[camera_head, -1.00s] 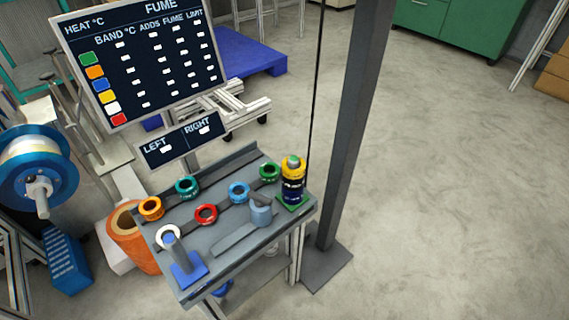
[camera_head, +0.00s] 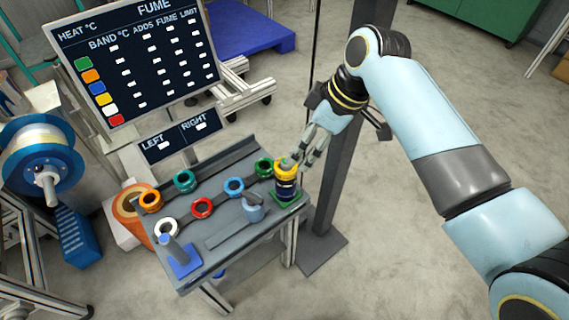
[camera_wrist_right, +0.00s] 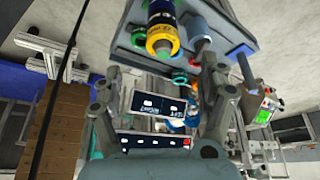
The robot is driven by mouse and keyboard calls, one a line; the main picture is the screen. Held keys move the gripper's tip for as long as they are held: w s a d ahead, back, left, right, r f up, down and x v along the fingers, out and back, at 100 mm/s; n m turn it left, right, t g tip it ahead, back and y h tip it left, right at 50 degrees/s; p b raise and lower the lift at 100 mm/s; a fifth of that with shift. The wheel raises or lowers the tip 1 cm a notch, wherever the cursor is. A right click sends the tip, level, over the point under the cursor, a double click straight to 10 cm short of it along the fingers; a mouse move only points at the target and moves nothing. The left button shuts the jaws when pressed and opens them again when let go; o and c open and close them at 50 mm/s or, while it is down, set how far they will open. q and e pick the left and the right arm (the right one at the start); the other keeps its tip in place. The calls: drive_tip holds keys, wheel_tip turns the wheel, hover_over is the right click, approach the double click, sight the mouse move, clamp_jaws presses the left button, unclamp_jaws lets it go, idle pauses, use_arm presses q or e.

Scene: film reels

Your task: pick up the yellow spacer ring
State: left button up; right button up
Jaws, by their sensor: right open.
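The yellow spacer ring (camera_head: 284,175) sits at the top of a stack on a post with a green base (camera_head: 290,202), at the right end of the grey bench. Dark blue and black parts are under it. My right gripper (camera_head: 303,160) is open and empty, with its fingers close beside the top of this stack; I cannot tell whether they touch it. In the right wrist view the yellow ring (camera_wrist_right: 162,46) lies beyond the open fingers of the right gripper (camera_wrist_right: 160,78). My left gripper is not in view.
Orange (camera_head: 150,200), teal (camera_head: 184,181), red (camera_head: 202,207), blue (camera_head: 233,187), green (camera_head: 264,167) and white (camera_head: 166,229) rings lie on the bench (camera_head: 232,242). A dark upright column (camera_head: 333,190) stands right of the bench.

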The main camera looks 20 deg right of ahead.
drive_tip(key=b+x, duration=0.2)
drive_tip(key=x, duration=0.6)
drive_tip(key=shift+s+a+f, duration=0.1)
drive_tip(key=shift+a+f, duration=0.15)
drive_tip(key=shift+f, duration=0.1)
drive_tip(key=c, duration=1.3)
drive_tip(key=shift+o, duration=0.2)
drive_tip(key=shift+r, duration=0.15)
